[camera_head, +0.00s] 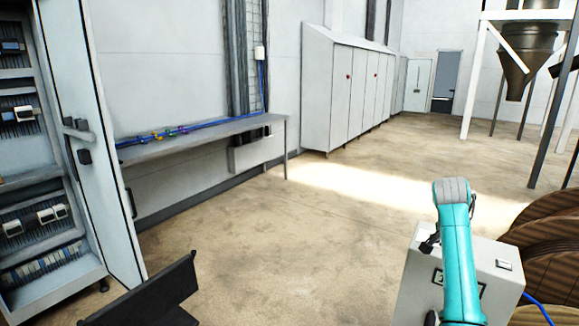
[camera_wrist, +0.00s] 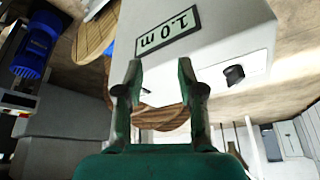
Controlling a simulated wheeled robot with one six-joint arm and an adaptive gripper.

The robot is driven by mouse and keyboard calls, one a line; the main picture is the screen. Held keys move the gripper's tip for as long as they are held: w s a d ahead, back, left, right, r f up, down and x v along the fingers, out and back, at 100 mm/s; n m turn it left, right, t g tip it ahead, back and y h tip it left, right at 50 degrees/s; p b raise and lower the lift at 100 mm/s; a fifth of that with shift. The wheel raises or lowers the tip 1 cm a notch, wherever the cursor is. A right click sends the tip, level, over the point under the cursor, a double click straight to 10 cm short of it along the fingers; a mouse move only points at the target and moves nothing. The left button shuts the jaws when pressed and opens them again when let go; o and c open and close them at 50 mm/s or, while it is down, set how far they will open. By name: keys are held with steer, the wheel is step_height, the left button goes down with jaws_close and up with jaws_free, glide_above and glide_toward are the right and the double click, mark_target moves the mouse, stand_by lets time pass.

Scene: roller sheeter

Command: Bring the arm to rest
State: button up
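My gripper (camera_wrist: 160,75) shows in the wrist view with its two green-grey fingers apart and nothing between them. The gripper itself cannot be made out there.
A white box (camera_head: 499,287) stands behind my arm, beside large wooden reels (camera_head: 548,235). An open electrical cabinet (camera_head: 88,150) is at the left. A wall bench (camera_head: 215,130) carries a blue cable. Tall lockers (camera_head: 345,95) stand further back. The middle floor is clear.

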steer(key=s+a+f+n+t, duration=0.1)
steer(key=s+a+f, duration=0.15)
steer(key=f, duration=0.55)
steer(key=s+a+f+n+t, duration=0.1)
steer(key=s+a+f+n, duration=0.15)
steer(key=f, duration=0.65)
steer(key=s+a+f+n+t, duration=0.1)
steer(key=s+a+f, duration=0.15)
steer(key=f, duration=0.55)
steer(key=s+a+f+n+t+y, duration=0.1)
steer(key=s+a+f+n+t, duration=0.1)
steer(key=s+a+f, duration=0.35)
steer(key=s+a+f+n+t, duration=0.1)
steer(key=s+a+f, duration=0.2)
steer(key=s+f, duration=0.5)
steer(key=s+a+r+n+t+y, duration=0.1)
steer(key=s+a+r, duration=0.1)
steer(key=s, duration=0.6)
steer(key=s+a+r+n+t, duration=0.1)
steer(key=s+a, duration=0.2)
steer(key=s, duration=0.4)
steer(key=s+a+r+n+t+y, duration=0.1)
steer(key=s+a+r+n+t, duration=0.1)
steer(key=s, duration=0.6)
steer(key=s+a+r+n+t+y, duration=0.1)
steer(key=s+a+r+n+t, duration=0.1)
steer(key=s+r, duration=1.5)
steer(key=shift+s+a+r+t, duration=0.25)
steer(key=shift+a+r+t, duration=0.15)
steer(key=shift+a+r, duration=0.3)
